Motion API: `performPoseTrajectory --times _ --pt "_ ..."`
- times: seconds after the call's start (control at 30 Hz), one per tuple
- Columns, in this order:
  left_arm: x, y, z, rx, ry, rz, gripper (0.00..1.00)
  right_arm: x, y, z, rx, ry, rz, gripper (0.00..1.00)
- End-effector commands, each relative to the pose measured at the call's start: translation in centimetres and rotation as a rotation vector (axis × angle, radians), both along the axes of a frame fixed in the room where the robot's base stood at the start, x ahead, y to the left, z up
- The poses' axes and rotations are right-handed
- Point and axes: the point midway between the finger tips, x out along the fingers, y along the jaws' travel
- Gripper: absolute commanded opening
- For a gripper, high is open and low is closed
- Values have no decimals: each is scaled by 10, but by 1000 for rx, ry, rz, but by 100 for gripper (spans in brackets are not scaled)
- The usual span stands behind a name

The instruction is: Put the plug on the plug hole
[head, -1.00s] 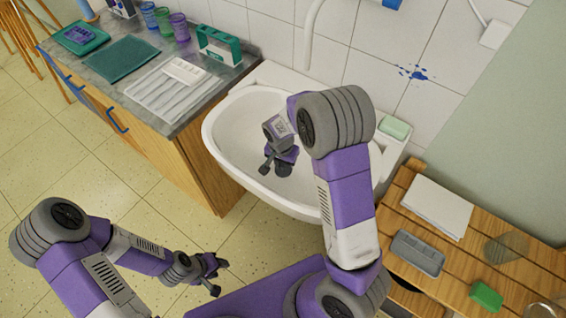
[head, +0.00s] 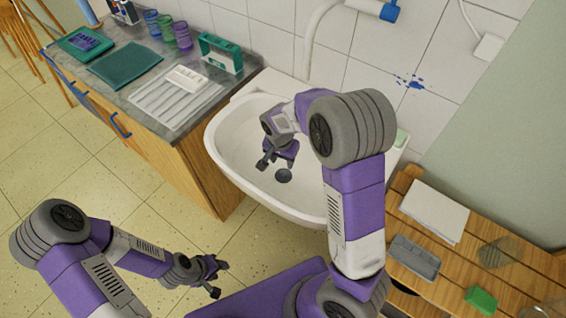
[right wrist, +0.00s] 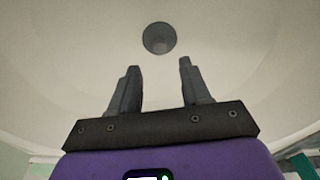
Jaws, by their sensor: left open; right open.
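A dark grey round piece, seemingly the plug (head: 284,176), lies at the bottom of the white basin (head: 225,150). It also shows in the right wrist view (right wrist: 159,38), just beyond and between the fingertips, not touching them. No separate plug hole shows; I cannot tell whether the piece covers it or how well it is seated. My right gripper (head: 278,161) is inside the basin above the piece, open and empty; its fingers also show in the right wrist view (right wrist: 159,65). My left gripper (head: 218,279) is open and empty over the floor, left of the basin.
A counter with a white ribbed tray (head: 175,103), a teal mat (head: 125,65) and cups stands left of the basin. A wooden slatted table (head: 455,262) with paper (head: 435,212), a grey box (head: 414,257) and a green block (head: 481,299) is at the right. A white pipe (head: 311,45) runs down the wall behind.

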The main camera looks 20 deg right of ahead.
Motion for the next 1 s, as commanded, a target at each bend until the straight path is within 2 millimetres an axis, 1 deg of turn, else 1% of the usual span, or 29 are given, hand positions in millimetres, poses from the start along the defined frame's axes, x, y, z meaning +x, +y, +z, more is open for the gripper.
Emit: performPoseTrajectory --times 0.03,0.1,0.2,0.3,0.4,0.9,1.0 --pt "0 0 7 0 0 0 43 0 1 15 1 -4 0 47" --pt "0 0 11 0 0 0 43 -2 2 26 1 -3 0 47" --pt "0 0 14 0 0 0 43 -3 3 38 1 -2 0 47" --pt "0 0 16 0 0 0 43 -4 4 46 0 0 -1 47" --pt "0 0 17 0 0 0 43 -4 4 49 0 0 -1 47" --pt "0 0 16 0 0 0 43 -4 4 48 -1 1 -1 47" --pt "0 0 23 0 0 0 43 -4 4 55 -1 1 -1 47"
